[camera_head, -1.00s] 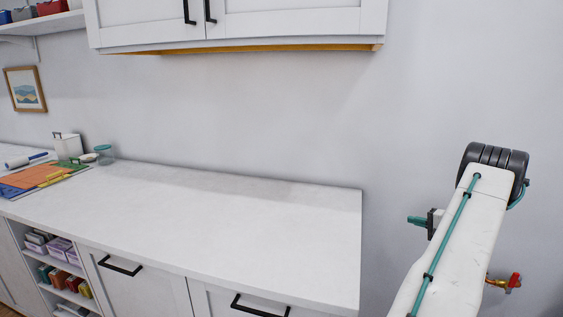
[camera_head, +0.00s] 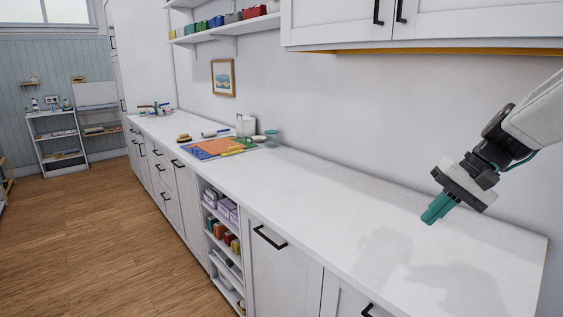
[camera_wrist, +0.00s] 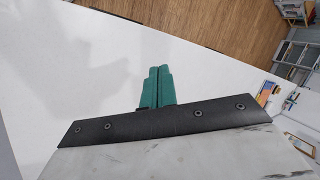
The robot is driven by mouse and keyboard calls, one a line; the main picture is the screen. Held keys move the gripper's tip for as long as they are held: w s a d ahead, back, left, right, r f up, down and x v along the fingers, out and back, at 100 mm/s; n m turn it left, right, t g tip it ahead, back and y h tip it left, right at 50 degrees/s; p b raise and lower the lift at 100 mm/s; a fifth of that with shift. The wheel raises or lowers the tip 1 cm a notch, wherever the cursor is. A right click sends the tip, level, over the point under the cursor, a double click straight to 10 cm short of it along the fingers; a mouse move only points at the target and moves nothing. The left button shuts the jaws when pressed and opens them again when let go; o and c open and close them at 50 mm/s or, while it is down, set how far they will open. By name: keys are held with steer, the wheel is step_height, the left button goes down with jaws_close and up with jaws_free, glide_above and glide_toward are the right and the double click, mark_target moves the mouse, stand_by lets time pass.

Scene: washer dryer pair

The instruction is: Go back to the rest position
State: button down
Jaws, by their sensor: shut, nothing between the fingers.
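My gripper (camera_head: 436,210) hangs over the right part of the long white counter (camera_head: 350,212) in the head view, apart from its top. Its green fingers point down and to the left. In the wrist view my gripper (camera_wrist: 158,72) has its two green fingers side by side and touching, with nothing between them. The white counter (camera_wrist: 80,75) fills much of that view behind the fingers.
White upper cabinets (camera_head: 430,22) hang above the counter's right part. Orange and blue boards (camera_head: 215,148), a white canister (camera_head: 245,125) and a jar (camera_head: 272,138) are farther along the counter. Open shelves (camera_head: 222,230) hold small boxes. The wooden floor (camera_head: 110,240) at left is clear.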

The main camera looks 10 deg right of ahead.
steer(key=s+a+f+n+h, duration=0.1)
steer(key=s+a+n+h, duration=0.1)
steer(key=s+a, duration=0.3)
steer(key=s+a+n+h, duration=0.3)
steer(key=s+a, duration=0.3)
steer(key=s, duration=0.8)
steer(key=shift+s+a+f+g+h, duration=0.15)
steer(key=shift+a+f+g+h, duration=0.05)
steer(key=shift+f+g+h, duration=0.2)
steer(key=shift+s, duration=0.1)
